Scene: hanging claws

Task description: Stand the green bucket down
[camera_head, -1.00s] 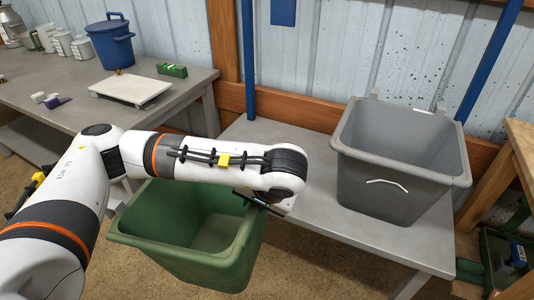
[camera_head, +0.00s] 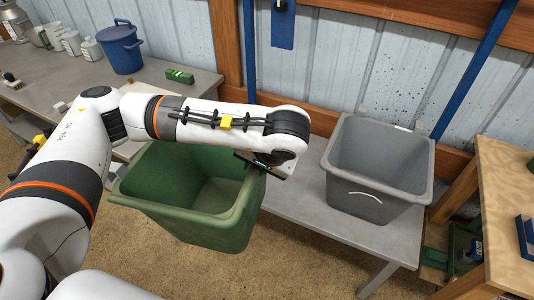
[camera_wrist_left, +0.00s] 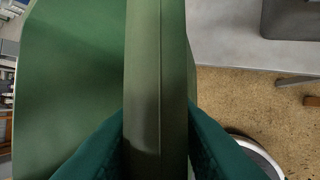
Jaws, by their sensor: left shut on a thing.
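The green bucket (camera_head: 195,226) is upright and empty in the head view, in front of the left end of the low grey bench. My left gripper (camera_head: 264,165) is shut on its right rim. In the left wrist view the two dark green fingers (camera_wrist_left: 157,125) sit on either side of the rim of the green bucket (camera_wrist_left: 75,70). The bucket appears to hang above the floor, but its gap to the ground is hard to judge. My arm hides part of its back rim. My right gripper is not in view.
A grey bucket (camera_head: 372,205) stands on the right of the low bench (camera_head: 300,195); bench space to its left is clear. A workbench (camera_head: 160,83) with a blue pot (camera_head: 120,50) is at the back left. A wooden table (camera_head: 505,190) is at the right. Bare floor (camera_head: 285,262) lies in front.

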